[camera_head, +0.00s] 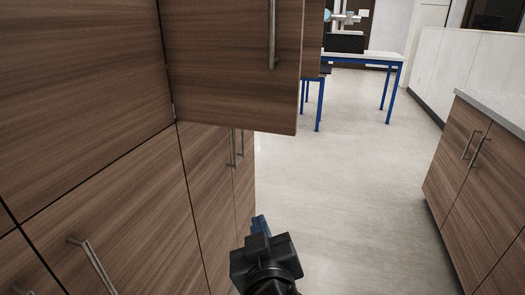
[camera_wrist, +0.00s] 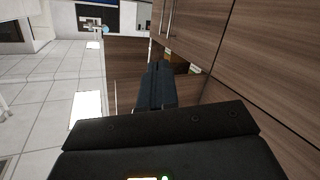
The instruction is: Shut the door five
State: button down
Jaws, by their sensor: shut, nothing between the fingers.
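A brown wood-grain cabinet door (camera_head: 232,75) with an upright metal handle (camera_head: 272,35) stands open at the upper middle of the head view, swung out from the cabinet wall on the left. No number shows on it, so I cannot tell if it is door five. My gripper (camera_head: 259,224) is low in the head view, below the open door and apart from it, beside the lower cabinet fronts. In the wrist view my gripper (camera_wrist: 153,88) has its fingers together and holds nothing. A dark gap with small items (camera_wrist: 185,62) shows just beyond the fingers there.
Lower cabinet doors (camera_head: 110,215) with metal handles line the left. A counter with brown doors (camera_head: 470,170) stands on the right. The pale floor (camera_head: 345,205) between them is clear. A blue-legged table (camera_head: 360,57) stands at the back.

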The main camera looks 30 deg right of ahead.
jog(key=w+a+r+m+h+b, duration=0.1)
jog(key=w+r+m+h, duration=0.15)
jog(key=r, duration=0.35)
jog(key=m+g+h+b, duration=0.1)
jog(key=m+g+h, duration=0.25)
jog(key=m, duration=0.25)
send_near(267, 113)
jog(key=shift+t+h, duration=0.35)
jog(key=shift+h, duration=0.05)
jog(key=p+x, duration=0.1)
jog(key=x, duration=0.1)
jog(key=p+x, duration=0.1)
jog(key=x, duration=0.1)
jog(key=f+p+x, duration=0.1)
jog(key=x, duration=0.2)
